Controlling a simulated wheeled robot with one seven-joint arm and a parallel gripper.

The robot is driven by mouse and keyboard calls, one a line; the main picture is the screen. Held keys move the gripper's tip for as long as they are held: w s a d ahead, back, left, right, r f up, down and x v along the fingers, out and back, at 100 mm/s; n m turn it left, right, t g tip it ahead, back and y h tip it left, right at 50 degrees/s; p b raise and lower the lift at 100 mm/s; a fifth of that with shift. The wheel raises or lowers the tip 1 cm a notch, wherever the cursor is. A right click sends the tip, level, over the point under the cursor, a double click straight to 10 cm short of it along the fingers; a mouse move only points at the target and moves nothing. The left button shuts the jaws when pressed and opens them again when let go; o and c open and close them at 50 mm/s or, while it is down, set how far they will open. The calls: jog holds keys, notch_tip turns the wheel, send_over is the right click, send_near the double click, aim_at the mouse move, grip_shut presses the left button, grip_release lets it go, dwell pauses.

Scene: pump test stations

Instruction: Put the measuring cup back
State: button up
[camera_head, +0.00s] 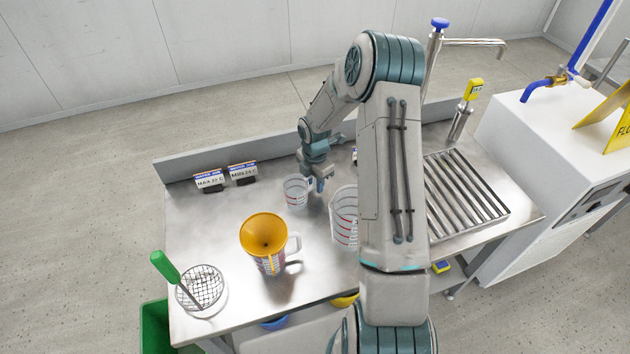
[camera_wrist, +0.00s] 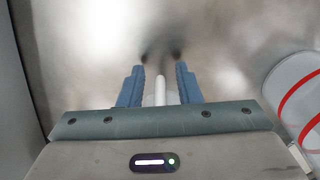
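A small clear measuring cup (camera_head: 295,193) with red marks stands on the steel bench in the head view, left of my gripper. My gripper (camera_head: 322,184) is low over the bench at the cup's right side. In the wrist view my gripper (camera_wrist: 159,82) has its two blue fingers apart. A pale upright bar, which looks like the cup's handle (camera_wrist: 160,90), lies between them with a gap on each side. The rest of that cup is hidden in the wrist view.
A larger measuring jug (camera_head: 343,217) stands close to the right, partly behind my arm; its red marks show in the wrist view (camera_wrist: 298,100). A jug with an orange funnel (camera_head: 264,232), a wire strainer (camera_head: 203,287) and two label stands (camera_head: 210,180) are leftward. A slatted drain (camera_head: 465,188) is right.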

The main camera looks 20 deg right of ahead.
notch_tip(320, 180, up, 12)
jog(key=shift+r, duration=0.1)
jog(key=s+a+r+m+t, duration=0.1)
jog(key=s+a+r+m, duration=0.1)
jog(key=s+r+m, duration=0.3)
jog(key=s+a+r+m+t, duration=0.1)
jog(key=s+a+r+m, duration=0.1)
jog(key=s+r+m, duration=0.4)
jog(key=s+a+r+m+t, duration=0.1)
jog(key=s+r+m, duration=0.4)
jog(key=s+m, duration=0.6)
jog(key=s+a, duration=0.1)
jog(key=s, duration=0.5)
jog(key=shift+a+r, duration=0.15)
jog(key=shift+a, duration=0.2)
